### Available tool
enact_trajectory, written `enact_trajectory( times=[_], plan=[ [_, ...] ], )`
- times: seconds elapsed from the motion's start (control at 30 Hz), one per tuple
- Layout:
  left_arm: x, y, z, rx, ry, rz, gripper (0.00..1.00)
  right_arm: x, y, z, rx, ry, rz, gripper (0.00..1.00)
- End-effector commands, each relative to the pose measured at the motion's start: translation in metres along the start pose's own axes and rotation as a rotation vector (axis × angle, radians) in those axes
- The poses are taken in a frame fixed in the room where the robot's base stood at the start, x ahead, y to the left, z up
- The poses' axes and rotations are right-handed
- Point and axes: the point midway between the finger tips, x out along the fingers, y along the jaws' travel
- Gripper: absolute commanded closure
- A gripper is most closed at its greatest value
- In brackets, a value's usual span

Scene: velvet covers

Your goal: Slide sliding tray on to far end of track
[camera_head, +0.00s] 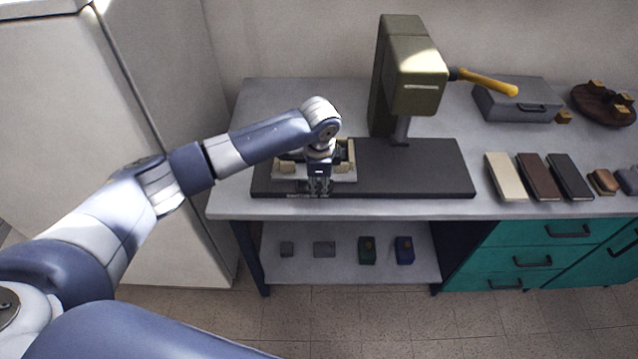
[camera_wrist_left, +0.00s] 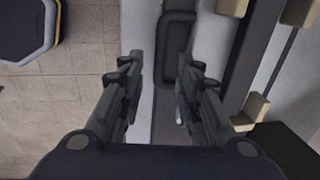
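The sliding tray (camera_head: 342,177) is a pale plate with beige corner blocks. It sits at the left end of the dark base (camera_head: 425,180) of the olive press (camera_head: 412,75), left of the press head. My left gripper (camera_head: 319,188) points down at the tray's front side and hides part of it. In the left wrist view the fingers (camera_wrist_left: 158,95) are open, with a dark bar-shaped handle (camera_wrist_left: 178,50) ahead, around the gap's right side. I cannot tell whether the fingers touch anything. My right gripper is not in view.
The press has a yellow lever (camera_head: 485,82) at right. A grey case (camera_head: 518,102), a round wooden stand (camera_head: 603,105) and tan, brown and black covers (camera_head: 540,176) lie on the right of the bench (camera_head: 235,200). Small blocks rest on the lower shelf (camera_head: 345,242).

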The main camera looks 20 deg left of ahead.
Motion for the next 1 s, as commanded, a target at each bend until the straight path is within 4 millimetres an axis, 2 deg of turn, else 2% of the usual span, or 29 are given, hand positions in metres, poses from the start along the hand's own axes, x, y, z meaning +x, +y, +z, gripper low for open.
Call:
enact_trajectory(
  times=[0.2, 0.53, 0.57, 0.7, 1.0],
  plan=[
    [0.024, 0.000, 0.000, 0.000, -0.001, 0.000, 0.69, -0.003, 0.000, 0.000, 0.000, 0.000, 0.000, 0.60],
    [0.028, 0.000, 0.000, 0.001, 0.001, -0.001, 0.69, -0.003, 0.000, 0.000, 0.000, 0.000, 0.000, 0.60],
    [0.028, 0.000, 0.000, 0.001, 0.001, -0.001, 0.71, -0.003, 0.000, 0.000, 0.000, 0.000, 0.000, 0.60],
    [0.028, 0.000, 0.000, 0.000, 0.001, -0.001, 1.00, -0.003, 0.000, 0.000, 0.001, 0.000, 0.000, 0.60],
    [0.028, 0.000, -0.001, 0.001, 0.001, 0.000, 1.00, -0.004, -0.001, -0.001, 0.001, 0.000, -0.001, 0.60]
  ],
)
